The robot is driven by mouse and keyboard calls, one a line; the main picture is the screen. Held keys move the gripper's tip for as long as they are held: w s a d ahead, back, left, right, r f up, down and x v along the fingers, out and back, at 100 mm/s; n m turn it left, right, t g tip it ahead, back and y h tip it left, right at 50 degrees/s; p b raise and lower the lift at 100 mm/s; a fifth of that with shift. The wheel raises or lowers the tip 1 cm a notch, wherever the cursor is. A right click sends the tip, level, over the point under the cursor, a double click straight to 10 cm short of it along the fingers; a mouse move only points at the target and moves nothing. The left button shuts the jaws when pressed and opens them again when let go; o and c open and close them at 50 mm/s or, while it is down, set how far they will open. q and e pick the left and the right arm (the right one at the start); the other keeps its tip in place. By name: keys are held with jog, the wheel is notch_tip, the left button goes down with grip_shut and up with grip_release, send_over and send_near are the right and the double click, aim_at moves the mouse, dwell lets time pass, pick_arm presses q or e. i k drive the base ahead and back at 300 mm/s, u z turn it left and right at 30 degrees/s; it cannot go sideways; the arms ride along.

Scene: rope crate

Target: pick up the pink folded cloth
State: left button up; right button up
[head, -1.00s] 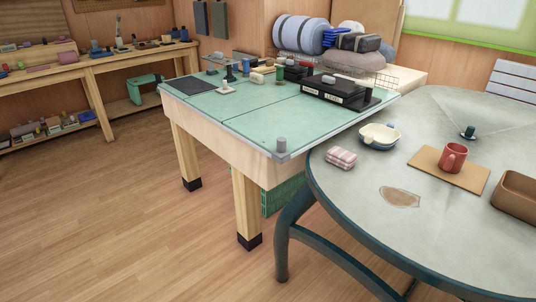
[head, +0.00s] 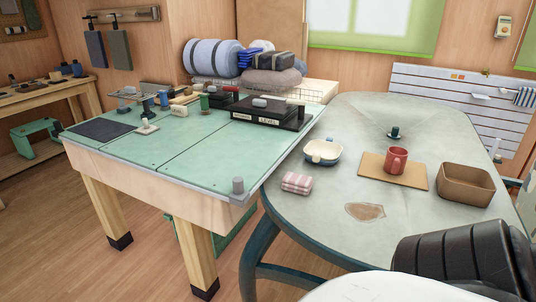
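The pink folded cloth (head: 297,183), pink and white checked, lies on the grey round-edged table (head: 320,224) near its left edge. It sits in front of a cream and blue bowl (head: 323,151) and is fully visible. Nothing touches it. Neither of my grippers shows in the head view. A black ribbed part and a white rounded part at the bottom right look like parts of my own body.
A red mug (head: 396,160) stands on a tan board (head: 375,174), with a brown bin (head: 466,185) to its right. A brown patch (head: 365,211) lies near the cloth. A green-topped workbench (head: 150,157) adjoins the table on the left. Wooden floor is open at lower left.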

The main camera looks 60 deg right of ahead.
aim_at(297, 183)
jog(key=i, duration=0.6)
jog(key=z, duration=3.05)
